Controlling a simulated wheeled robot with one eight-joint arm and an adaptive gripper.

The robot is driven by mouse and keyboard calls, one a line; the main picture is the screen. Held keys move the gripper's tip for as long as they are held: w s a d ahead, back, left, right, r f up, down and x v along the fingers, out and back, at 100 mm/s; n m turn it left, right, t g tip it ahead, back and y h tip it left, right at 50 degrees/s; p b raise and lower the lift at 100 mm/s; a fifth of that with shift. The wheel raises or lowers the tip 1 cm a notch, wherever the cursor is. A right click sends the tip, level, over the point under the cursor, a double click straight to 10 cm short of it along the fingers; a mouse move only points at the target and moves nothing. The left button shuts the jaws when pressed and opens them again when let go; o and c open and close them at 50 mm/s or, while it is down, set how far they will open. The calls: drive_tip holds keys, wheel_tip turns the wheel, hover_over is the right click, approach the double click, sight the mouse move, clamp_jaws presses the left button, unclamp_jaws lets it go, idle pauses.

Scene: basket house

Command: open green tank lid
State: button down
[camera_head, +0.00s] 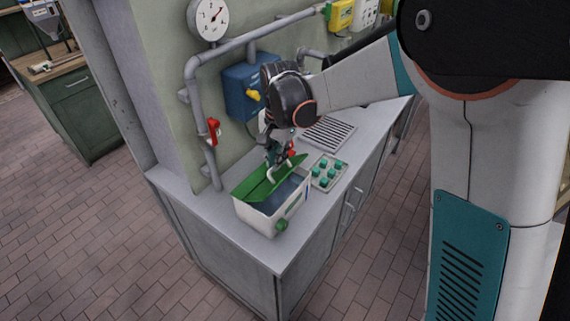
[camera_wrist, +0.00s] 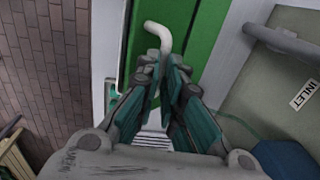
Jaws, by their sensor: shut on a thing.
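The tank (camera_head: 263,218) is a pale box near the counter's front corner, with a green knob (camera_head: 281,225) low on its side. Its green lid (camera_head: 250,184) is tilted up along the wall side, and part of the bluish inside shows. The lid also fills the upper middle of the wrist view (camera_wrist: 204,22). A bent white handle (camera_wrist: 160,34) stands out from the lid. My gripper (camera_head: 276,160) is at the lid from above, and in the wrist view its fingertips (camera_wrist: 166,64) are closed on the handle's end. The fingers partly hide the handle.
A tray with several green pieces (camera_head: 327,171) stands right of the tank on the grey counter (camera_head: 200,199). A slatted grate (camera_head: 328,133) lies behind it. Wall pipes with a red valve (camera_head: 213,131), a gauge (camera_head: 208,18) and a blue box (camera_head: 243,88) are close to my arm.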

drive_tip(key=shift+w+a, duration=0.3)
drive_tip(key=shift+a, duration=0.2)
drive_tip(key=shift+w+a, duration=0.25)
drive_tip(key=shift+a, duration=0.2)
drive_tip(key=w+a, duration=0.1)
drive_tip(key=a, duration=0.1)
drive_tip(key=w+a+f, duration=0.1)
drive_tip(key=a, duration=0.1)
drive_tip(key=shift+w+f+b, duration=0.1)
drive_tip(key=shift+w+b, duration=0.25)
drive_tip(key=shift+w, duration=0.05)
drive_tip(key=c, duration=2.2)
unclamp_jaws()
drive_tip(key=shift+w+a+f, duration=0.15)
drive_tip(key=shift+w, duration=0.1)
drive_tip(key=shift+c, duration=0.2)
drive_tip(key=o, duration=0.3)
drive_tip(key=shift+s, duration=0.1)
drive_tip(key=shift+o, duration=0.3)
drive_tip(key=shift+s+d+r, duration=0.15)
drive_tip(key=shift+d+r, duration=0.05)
drive_tip(key=shift+d, duration=0.05)
drive_tip(key=shift+o, duration=1)
drive_tip(key=shift+d+r, duration=0.1)
drive_tip(key=shift+d, duration=0.05)
drive_tip(key=shift+w, duration=0.2)
